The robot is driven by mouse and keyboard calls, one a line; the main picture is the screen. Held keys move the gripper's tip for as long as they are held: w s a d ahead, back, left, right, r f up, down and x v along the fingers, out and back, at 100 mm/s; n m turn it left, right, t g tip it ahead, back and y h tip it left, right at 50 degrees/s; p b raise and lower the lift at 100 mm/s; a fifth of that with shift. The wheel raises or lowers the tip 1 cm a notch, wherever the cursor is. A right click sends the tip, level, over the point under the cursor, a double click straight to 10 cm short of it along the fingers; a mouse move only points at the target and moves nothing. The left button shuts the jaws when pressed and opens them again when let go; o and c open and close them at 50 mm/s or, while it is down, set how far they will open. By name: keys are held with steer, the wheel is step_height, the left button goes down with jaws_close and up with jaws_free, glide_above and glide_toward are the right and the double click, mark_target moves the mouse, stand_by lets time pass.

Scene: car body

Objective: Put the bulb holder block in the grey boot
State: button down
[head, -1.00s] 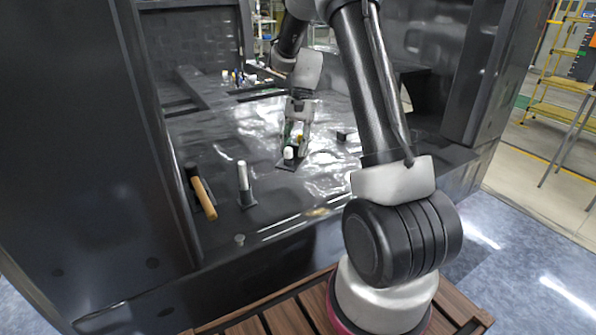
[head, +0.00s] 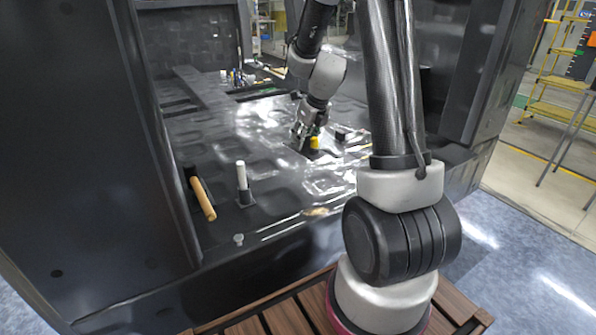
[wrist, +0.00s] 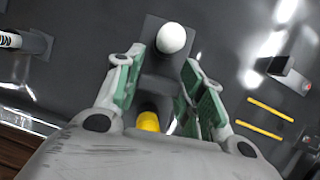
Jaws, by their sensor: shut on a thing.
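My gripper (wrist: 160,92) is shut on the bulb holder block (wrist: 158,66), a dark piece between its green-padded fingers in the wrist view. A white rounded bulb (wrist: 171,38) shows at its far end and a yellow cylinder (wrist: 148,121) near the palm. In the head view my gripper (head: 303,138) is low over the dark car floor, with the yellow part (head: 314,142) at its right side. The gripper hides the white bulb there. I cannot tell whether the block touches the floor. I cannot pick out the grey boot with certainty.
A small dark block (head: 343,134) lies to the right of my gripper. Dark body walls stand on both sides. The floor between is mostly free.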

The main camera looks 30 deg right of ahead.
steer(key=shift+w+r+m, duration=0.1)
steer(key=shift+w+m, duration=0.15)
steer(key=shift+m, duration=0.35)
steer(key=shift+h, duration=0.3)
step_height(320, 180, down, 10)
steer(key=shift+w, duration=0.1)
steer(key=c, duration=0.9)
jaws_free()
